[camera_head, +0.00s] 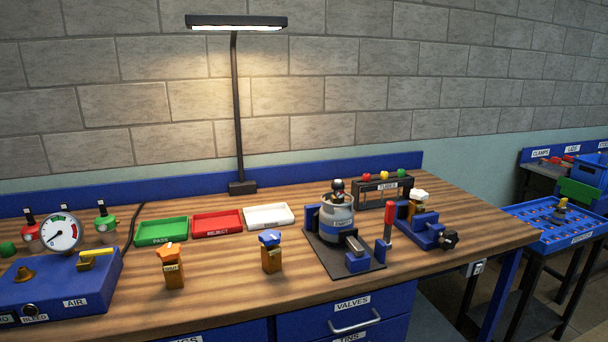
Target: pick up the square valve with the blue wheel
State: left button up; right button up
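The square valve with the blue wheel (271,252) stands upright on the wooden workbench (220,290), near its front middle. Its body is brass-orange with a small white label, and the blue wheel sits on top. A similar brass valve with an orange wheel (172,266) stands to its left, apart from it. Neither of my grippers shows in the head view.
Behind the valves lie a green PASS tray (161,240), a red tray (217,232) and a white tray (268,222). A blue AIR box with a gauge (62,285) is at left. A grey cylinder fixture (338,232) and a blue vise (425,230) stand at right.

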aim_at(271, 256)
jog(key=i+j, duration=0.15)
jog(key=j, duration=0.2)
jog(key=i+j, duration=0.15)
jog(key=j, duration=0.25)
jog(key=i+j, duration=0.2)
jog(key=j, duration=0.15)
jog(key=z, duration=0.05)
